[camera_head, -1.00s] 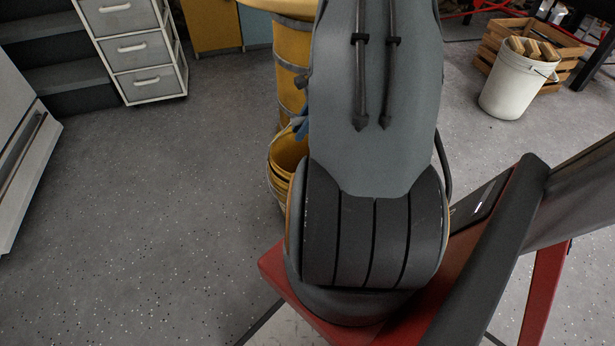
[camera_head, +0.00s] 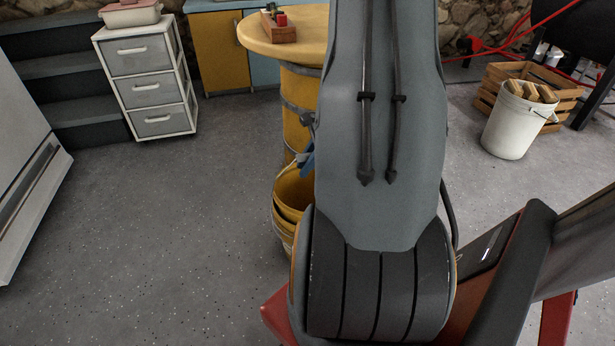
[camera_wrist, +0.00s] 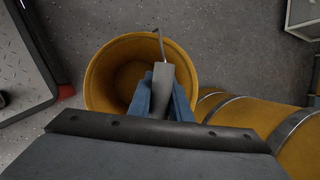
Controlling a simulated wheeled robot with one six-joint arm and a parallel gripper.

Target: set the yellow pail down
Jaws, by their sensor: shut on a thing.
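The yellow pail (camera_head: 289,196) shows in the head view left of my arm, which hides its right side. In the wrist view the pail (camera_wrist: 98,79) is seen from above, open and looking empty inside. My gripper (camera_wrist: 163,88) has its blue fingers over the pail's rim side and is shut on the pail's thin handle. In the head view only a bit of the blue gripper (camera_head: 308,158) shows past my arm. I cannot tell whether the pail's bottom touches the floor.
A yellow barrel (camera_head: 298,110) with grey hoops carries a round tabletop (camera_head: 262,38) just behind the pail. A white drawer unit (camera_head: 150,85) stands back left. A white bucket (camera_head: 515,125) and a wooden crate (camera_head: 563,88) are at right. The floor (camera_head: 150,240) at left is clear.

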